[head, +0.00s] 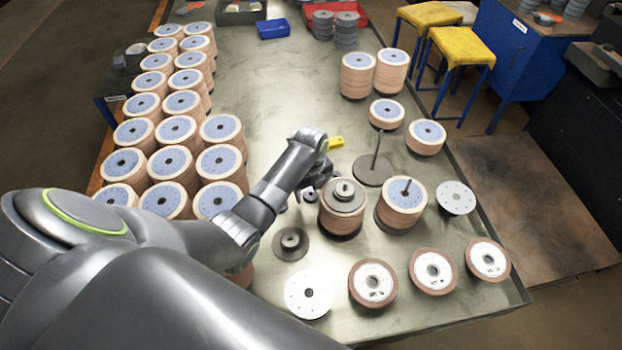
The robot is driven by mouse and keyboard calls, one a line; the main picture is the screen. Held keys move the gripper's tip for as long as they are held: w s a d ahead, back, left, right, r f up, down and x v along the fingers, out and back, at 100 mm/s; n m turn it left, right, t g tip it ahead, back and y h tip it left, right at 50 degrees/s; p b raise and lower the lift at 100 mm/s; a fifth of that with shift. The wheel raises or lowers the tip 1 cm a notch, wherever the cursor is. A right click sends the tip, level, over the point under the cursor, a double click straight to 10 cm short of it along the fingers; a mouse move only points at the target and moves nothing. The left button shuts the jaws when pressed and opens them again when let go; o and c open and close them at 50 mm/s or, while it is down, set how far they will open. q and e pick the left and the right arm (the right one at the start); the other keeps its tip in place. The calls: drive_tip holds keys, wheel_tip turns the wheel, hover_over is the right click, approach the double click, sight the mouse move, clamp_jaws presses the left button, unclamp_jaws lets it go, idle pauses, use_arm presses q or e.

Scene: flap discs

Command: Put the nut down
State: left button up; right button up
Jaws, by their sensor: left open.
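My left gripper (318,182) reaches in from the left and points down at the middle of the table; its jaws are open. A small dark ring-like piece (310,196) is on the table just under the fingertips, partly hidden; it looks like the nut, but I cannot tell for sure. Right of the gripper, a stack of flap discs (342,219) has a dark round flange (344,193) with a raised hub on top. A similar dark flange with a raised centre (290,241) lies on the table nearer to me. My right gripper is not in view.
A disc stack on a spindle (402,203) and a bare spindle on a round base (374,170) stand to the right. Many disc stacks (176,130) fill the left side. Several discs (373,284) lie along the front. The table's (270,90) back middle is clear.

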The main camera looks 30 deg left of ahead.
use_arm(q)
wheel_tip(320, 180, up, 12)
drive_tip(key=shift+b, duration=0.3)
drive_tip(key=shift+f, duration=0.2)
idle(0.4)
